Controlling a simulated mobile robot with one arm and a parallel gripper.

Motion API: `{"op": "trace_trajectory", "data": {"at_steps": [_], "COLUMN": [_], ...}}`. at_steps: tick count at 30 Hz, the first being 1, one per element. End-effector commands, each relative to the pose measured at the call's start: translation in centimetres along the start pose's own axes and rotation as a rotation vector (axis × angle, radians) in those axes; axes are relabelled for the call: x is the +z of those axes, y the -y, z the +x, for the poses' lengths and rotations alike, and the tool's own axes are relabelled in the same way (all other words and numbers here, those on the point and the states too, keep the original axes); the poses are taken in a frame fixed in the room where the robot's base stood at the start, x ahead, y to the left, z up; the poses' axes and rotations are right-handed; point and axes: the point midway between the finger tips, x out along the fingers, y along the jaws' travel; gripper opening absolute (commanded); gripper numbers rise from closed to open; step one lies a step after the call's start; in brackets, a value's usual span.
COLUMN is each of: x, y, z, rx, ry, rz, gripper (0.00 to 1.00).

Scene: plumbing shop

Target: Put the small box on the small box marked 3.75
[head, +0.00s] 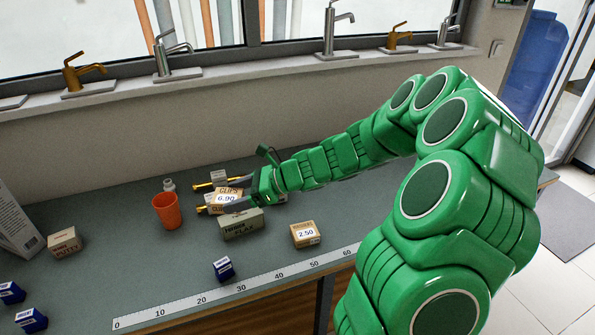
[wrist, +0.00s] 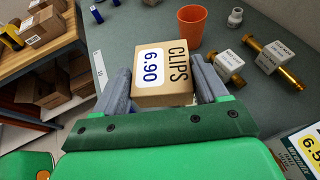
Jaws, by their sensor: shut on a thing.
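A small tan box marked CLIPS and 6.90 (head: 228,196) is between the fingers of my gripper (head: 230,203), over the bench left of centre. In the wrist view the same clips box (wrist: 165,72) has a grey finger pressed on each side, and its label faces up. I cannot tell whether it touches the bench. A small tan box marked 2.50 (head: 305,234) stands on the bench to the right and nearer. I can read 3.75 on no box here.
An orange cup (head: 167,210) stands left of my gripper, close by. A grey-green box (head: 241,224) stands just in front of it. Brass-ended fittings (wrist: 270,55) lie behind. A ruler strip (head: 180,306) lines the front edge.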

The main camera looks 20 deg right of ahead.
Motion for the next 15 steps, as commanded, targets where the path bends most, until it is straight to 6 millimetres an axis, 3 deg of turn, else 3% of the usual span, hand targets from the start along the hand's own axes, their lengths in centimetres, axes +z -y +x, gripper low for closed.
{"op": "trace_trajectory", "data": {"at_steps": [6,15], "x": [-1.3,-4.2], "y": [6.9,13.7], "z": [-5.7,-14.4], "rx": [-0.253,-0.563], "ry": [0.004,0.003], "rz": [0.106,0.235], "gripper": [0.38,0.38]}}
